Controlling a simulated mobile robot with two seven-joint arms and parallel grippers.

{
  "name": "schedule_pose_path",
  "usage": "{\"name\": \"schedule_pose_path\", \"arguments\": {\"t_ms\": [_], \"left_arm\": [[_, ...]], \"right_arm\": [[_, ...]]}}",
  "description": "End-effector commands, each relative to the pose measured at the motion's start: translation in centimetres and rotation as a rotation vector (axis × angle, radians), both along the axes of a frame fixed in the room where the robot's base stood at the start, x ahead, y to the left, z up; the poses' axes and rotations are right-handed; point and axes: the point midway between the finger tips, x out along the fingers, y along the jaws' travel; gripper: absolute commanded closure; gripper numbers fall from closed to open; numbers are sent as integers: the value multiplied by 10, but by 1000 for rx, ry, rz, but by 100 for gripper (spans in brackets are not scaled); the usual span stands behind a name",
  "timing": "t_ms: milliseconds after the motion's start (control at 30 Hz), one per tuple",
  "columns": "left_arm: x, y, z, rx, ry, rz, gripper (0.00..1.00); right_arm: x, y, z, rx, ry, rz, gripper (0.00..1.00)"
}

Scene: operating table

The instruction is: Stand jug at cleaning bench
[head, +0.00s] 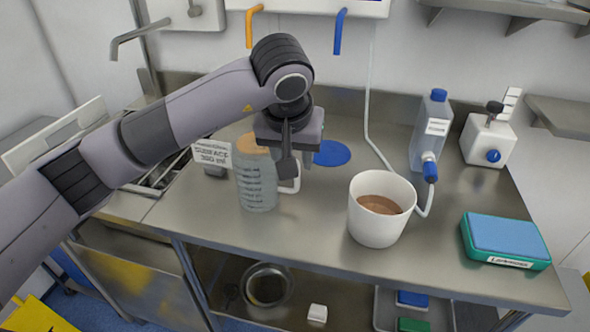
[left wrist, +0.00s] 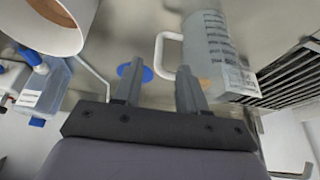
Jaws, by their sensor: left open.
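A clear grey measuring jug (head: 256,188) with dark markings stands upright on the steel bench (head: 310,237), left of the white bucket. Its handle (head: 295,184) faces right. My left gripper (head: 287,172) is over the handle side of the jug, partly covering both. In the left wrist view the jug (left wrist: 208,48) and its white handle (left wrist: 162,50) lie just beyond the open, empty fingers (left wrist: 157,82). I cannot tell whether a finger touches the handle. My right gripper is out of view.
A white bucket (head: 368,225) of brown liquid stands right of the jug. A blue disc (head: 332,153) marks the bench behind. A clear bottle (head: 430,135), a white container (head: 488,140) and a teal-blue box (head: 504,240) occupy the right. A sign (head: 211,154) and sink are left.

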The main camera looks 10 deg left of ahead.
Motion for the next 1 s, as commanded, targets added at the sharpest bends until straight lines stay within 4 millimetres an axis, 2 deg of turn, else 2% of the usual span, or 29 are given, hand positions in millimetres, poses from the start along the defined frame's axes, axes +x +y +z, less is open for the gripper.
{"name": "schedule_pose_path", "arguments": {"t_ms": [100,300,633,700,767,867,1000], "left_arm": [[-8,0,20,0,-4,0,58],[-15,-1,35,0,0,1,58],[-16,-1,36,-1,2,1,58],[-18,-6,33,-25,8,-5,58],[-22,-17,26,-79,28,-17,58],[-38,-50,11,-251,89,-40,58],[-78,-111,1,-622,258,-36,58]], "right_arm": [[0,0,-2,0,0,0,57],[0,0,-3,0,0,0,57],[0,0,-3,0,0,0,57],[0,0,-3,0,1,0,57],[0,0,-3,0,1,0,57],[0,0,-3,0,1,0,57],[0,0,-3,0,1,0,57]]}}
